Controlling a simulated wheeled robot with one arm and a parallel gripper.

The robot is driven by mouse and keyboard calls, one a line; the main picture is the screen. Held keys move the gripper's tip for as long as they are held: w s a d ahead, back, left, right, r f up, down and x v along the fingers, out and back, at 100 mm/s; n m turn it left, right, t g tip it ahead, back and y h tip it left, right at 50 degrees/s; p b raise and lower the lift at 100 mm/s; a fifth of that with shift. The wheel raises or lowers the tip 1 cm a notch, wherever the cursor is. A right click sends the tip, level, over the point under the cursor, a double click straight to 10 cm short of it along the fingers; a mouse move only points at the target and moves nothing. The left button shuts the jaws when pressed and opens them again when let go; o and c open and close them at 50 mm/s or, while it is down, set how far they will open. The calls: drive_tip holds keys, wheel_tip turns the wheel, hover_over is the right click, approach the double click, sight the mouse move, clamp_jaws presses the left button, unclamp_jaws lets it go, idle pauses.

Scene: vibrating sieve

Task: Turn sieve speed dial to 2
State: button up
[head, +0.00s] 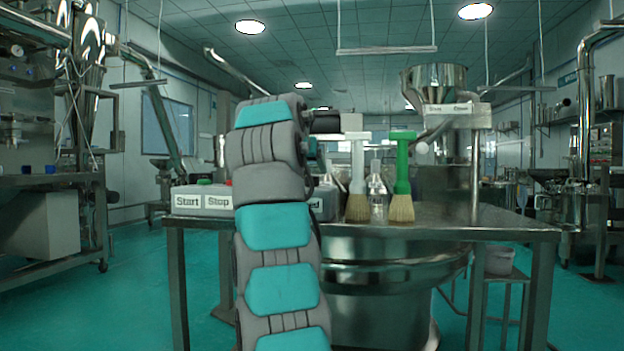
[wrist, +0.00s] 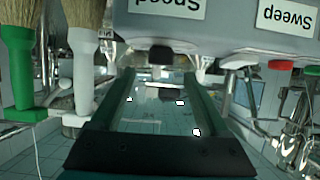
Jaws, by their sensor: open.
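The control box (head: 203,201) stands on the table, with "Start" and "Stop" labels showing left of my arm. My arm hides its middle in the head view. In the wrist view the picture is upside down, and the box (wrist: 225,32) shows "Speed" and "Sweep" labels. A dark knob (wrist: 160,56), apparently the speed dial, sticks out by the "Speed" label. My gripper (wrist: 161,78) is open, its fingers on either side of the knob's line. I cannot tell whether the tips touch it. The dial's marks are not readable.
A white brush (head: 357,180) and a green brush (head: 402,178) stand bristles down on the metal table (head: 480,228), close right of the box. Red (wrist: 280,65) and green (wrist: 312,70) buttons sit farther along the box. A steel hopper (head: 435,80) rises behind.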

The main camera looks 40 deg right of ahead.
sight(312, 177)
drive_tip(key=p+x, duration=0.1)
drive_tip(key=x, duration=0.5)
drive_tip(key=shift+w+d+f, duration=0.2)
drive_tip(key=shift+w, duration=0.1)
clamp_jaws()
